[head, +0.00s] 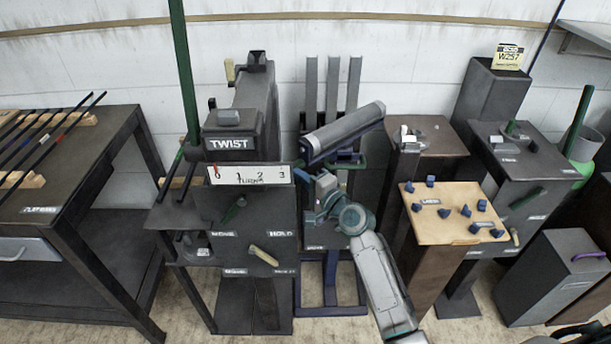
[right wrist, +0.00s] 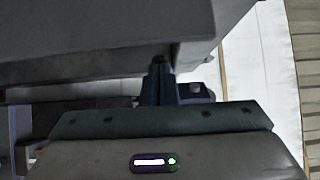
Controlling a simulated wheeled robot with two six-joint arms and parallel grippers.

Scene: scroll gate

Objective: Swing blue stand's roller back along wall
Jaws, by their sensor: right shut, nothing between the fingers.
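The blue stand (head: 331,292) rises behind my right arm near the middle of the head view. Its grey roller (head: 345,131) lies across its top, slanting out from the wall, with the right end higher in the picture. My right gripper (head: 318,192) is shut and empty just below the roller's left half; I cannot tell whether it touches. In the right wrist view a large grey surface, likely the roller (right wrist: 110,35), fills the top, and the shut fingers (right wrist: 160,82) point up at its underside. My left gripper is not in view.
The TWIST stand (head: 229,144) with a numbered dial plate (head: 250,175) stands close on the left. A wooden-topped pedestal (head: 453,212) with blue pegs stands to the right. Upright grey posts (head: 333,85) stand behind the roller, near the white wall (head: 410,60).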

